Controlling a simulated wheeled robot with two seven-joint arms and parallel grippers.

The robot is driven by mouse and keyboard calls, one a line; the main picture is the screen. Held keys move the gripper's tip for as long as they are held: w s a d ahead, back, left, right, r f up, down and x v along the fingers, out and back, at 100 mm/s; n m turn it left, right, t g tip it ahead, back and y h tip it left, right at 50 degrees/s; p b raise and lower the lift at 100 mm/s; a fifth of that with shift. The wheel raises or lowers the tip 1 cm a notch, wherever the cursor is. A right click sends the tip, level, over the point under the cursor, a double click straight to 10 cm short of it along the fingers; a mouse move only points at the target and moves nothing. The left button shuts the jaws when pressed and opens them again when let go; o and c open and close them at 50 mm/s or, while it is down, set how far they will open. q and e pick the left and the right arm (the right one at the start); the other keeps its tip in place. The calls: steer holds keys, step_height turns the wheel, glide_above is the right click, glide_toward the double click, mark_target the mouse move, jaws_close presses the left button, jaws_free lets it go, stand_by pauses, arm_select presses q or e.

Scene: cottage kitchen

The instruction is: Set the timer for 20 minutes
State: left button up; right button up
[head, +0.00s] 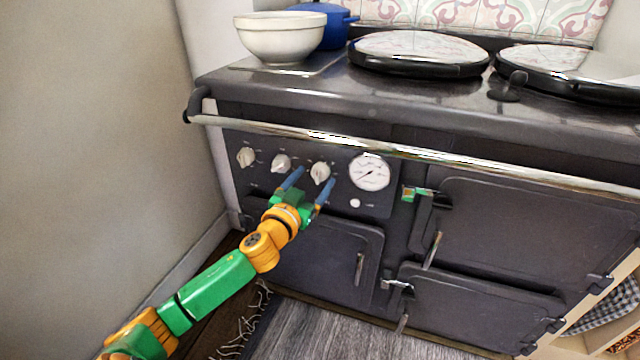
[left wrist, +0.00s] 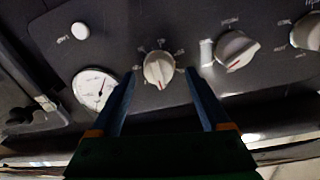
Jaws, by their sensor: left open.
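Three pale knobs sit in a row on the dark front panel of the range: a left knob (head: 246,157), a middle knob (head: 281,163) and a right knob (head: 320,172) beside the round dial gauge (head: 369,172). My left gripper (head: 315,177) is open, its blue fingers reaching toward the right knob. In the left wrist view the right knob (left wrist: 158,69) shows between the open fingertips (left wrist: 161,74), with a gap at each side. A small red mark shows on its face. The labels are too small to read. My right gripper is not in view.
A chrome rail (head: 330,138) runs across the range above the knobs. A white button (head: 355,202) sits below the gauge. Oven doors with upright handles are below and right. A cream bowl (head: 283,40) and a blue pot (head: 335,22) stand on top.

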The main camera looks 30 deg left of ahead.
arm_select(q)
steer(key=shift+w+a, duration=0.1)
steer(key=shift+w, duration=0.65)
jaws_close()
